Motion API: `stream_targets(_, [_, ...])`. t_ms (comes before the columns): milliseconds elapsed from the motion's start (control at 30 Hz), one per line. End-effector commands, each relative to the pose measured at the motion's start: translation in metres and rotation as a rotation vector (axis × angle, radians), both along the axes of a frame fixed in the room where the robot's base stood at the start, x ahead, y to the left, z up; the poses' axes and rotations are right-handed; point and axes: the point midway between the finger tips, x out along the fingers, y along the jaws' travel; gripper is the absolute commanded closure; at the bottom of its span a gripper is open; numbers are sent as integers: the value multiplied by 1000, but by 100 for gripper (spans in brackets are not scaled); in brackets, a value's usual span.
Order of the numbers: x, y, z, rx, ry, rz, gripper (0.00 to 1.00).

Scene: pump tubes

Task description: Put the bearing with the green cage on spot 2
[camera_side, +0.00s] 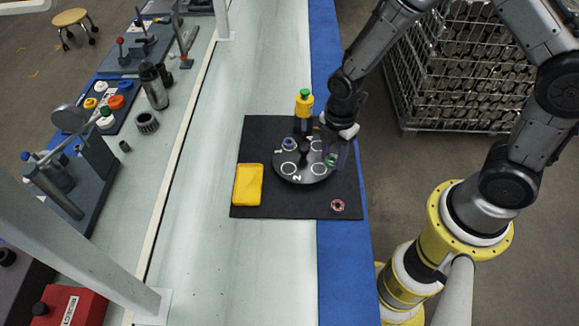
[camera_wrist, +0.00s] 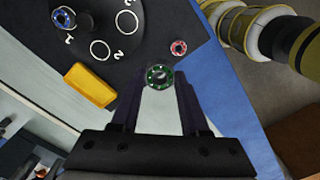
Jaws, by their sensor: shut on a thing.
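The bearing with the green cage (camera_wrist: 149,75) is held between the fingertips of my gripper (camera_wrist: 160,80). In the side view my gripper (camera_side: 336,152) is at the right edge of the round black plate (camera_side: 306,177), with the green bearing (camera_side: 331,160) low between the fingers. Spot 2 (camera_side: 289,170) is a white ring with its number beside it, at the plate's front left, and looks empty. It also shows in the wrist view (camera_wrist: 100,50). The gap below the bearing cannot be judged.
A blue-cage bearing (camera_side: 289,143) sits on spot 1. A red-cage bearing (camera_side: 337,205) lies on the black mat (camera_side: 285,210). A yellow tray (camera_side: 247,185) lies left of the plate. A yellow bottle (camera_side: 304,103) stands behind it. A dark knob (camera_side: 304,154) rises at the plate's centre.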

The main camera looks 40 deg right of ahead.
Motion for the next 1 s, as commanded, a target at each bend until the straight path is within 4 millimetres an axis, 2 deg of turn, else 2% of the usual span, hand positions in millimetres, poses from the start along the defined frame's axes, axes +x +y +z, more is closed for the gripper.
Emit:
stream_targets(133, [21,1,-10,0,2,-9,100])
stream_targets(467, [90,12,-42,0,1,-8,100])
stream_targets(733, [121,17,-83,0,2,-8,100])
stream_targets(1000, [133,19,-95,0,0,-8,100])
